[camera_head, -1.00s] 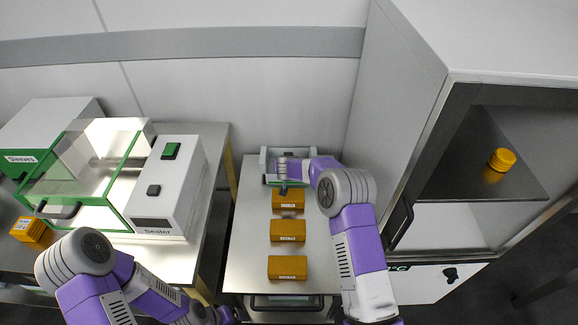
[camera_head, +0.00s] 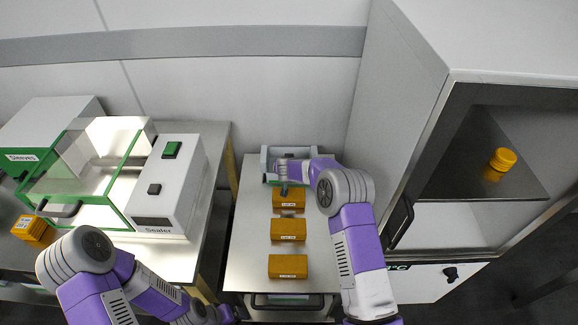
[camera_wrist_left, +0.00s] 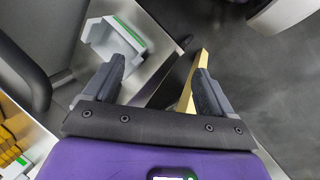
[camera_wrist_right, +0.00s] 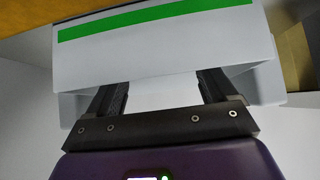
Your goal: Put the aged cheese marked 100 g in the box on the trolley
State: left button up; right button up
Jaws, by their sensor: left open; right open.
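The grey box (camera_head: 268,160) with a green edge stands at the far end of the trolley (camera_head: 250,225). My right gripper is at this box; in the right wrist view (camera_wrist_right: 162,85) it is open and its fingertips are partly hidden behind the box (camera_wrist_right: 165,50). Three orange cheese blocks lie in a row on the trolley: far (camera_head: 287,203), middle (camera_head: 288,230) and near (camera_head: 288,266). Their labels are too small to read.
A table at left carries the sealer (camera_head: 170,190) and a labelled orange stack (camera_head: 33,231). A cabinet (camera_head: 420,120) stands at right, with a yellow round item (camera_head: 502,160) on its shelf. A gold post (camera_wrist_left: 190,85) shows near my left fingers.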

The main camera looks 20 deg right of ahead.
jog(key=p+v, duration=0.3)
jog(key=v, duration=0.9)
jog(key=shift+r, duration=0.5)
